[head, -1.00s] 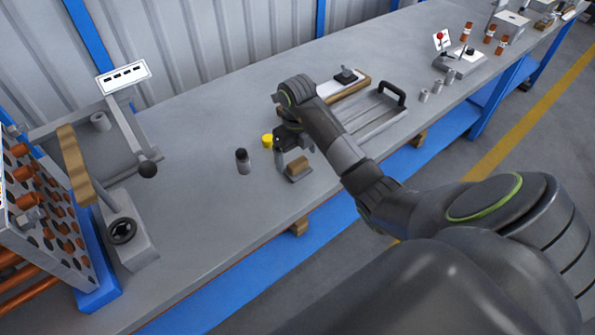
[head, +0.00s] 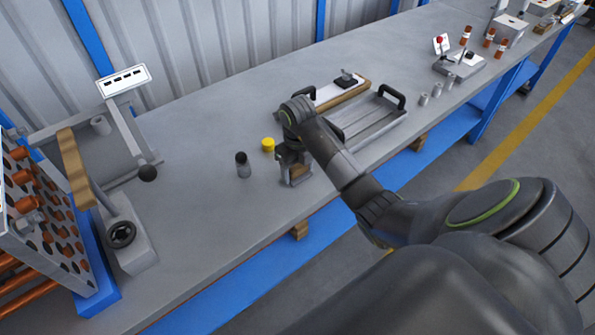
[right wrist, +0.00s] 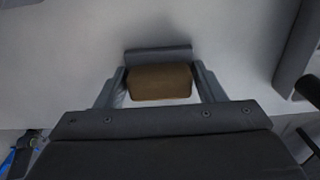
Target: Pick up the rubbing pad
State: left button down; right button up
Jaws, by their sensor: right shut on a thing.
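The rubbing pad (right wrist: 160,83) is a small block with a brown top and a grey strip along its far side. In the right wrist view it sits between the two fingers of my right gripper (right wrist: 161,88), which is shut on it. In the head view the right gripper (head: 296,178) points down at the bench near its front edge. There the pad (head: 299,171) is partly hidden by the fingers. I cannot tell whether the pad touches the bench. My left gripper is not in view.
A dark-topped bottle (head: 243,165) and a yellow-capped container (head: 268,145) stand left of the right gripper. A grey tray with black handles (head: 372,121) lies close on its right. A fixture with a handwheel (head: 121,234) is at left. Bare bench lies between.

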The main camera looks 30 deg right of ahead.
aim_at(297, 165)
jog(key=shift+r, duration=0.1)
jog(key=shift+r, duration=0.25)
notch_tip(297, 165, up, 3)
notch_tip(297, 165, up, 5)
jog(key=p, duration=0.5)
jog(key=shift+r, duration=0.1)
jog(key=shift+r+p, duration=0.6)
jog(key=o, duration=0.3)
jog(key=shift+c, duration=0.9)
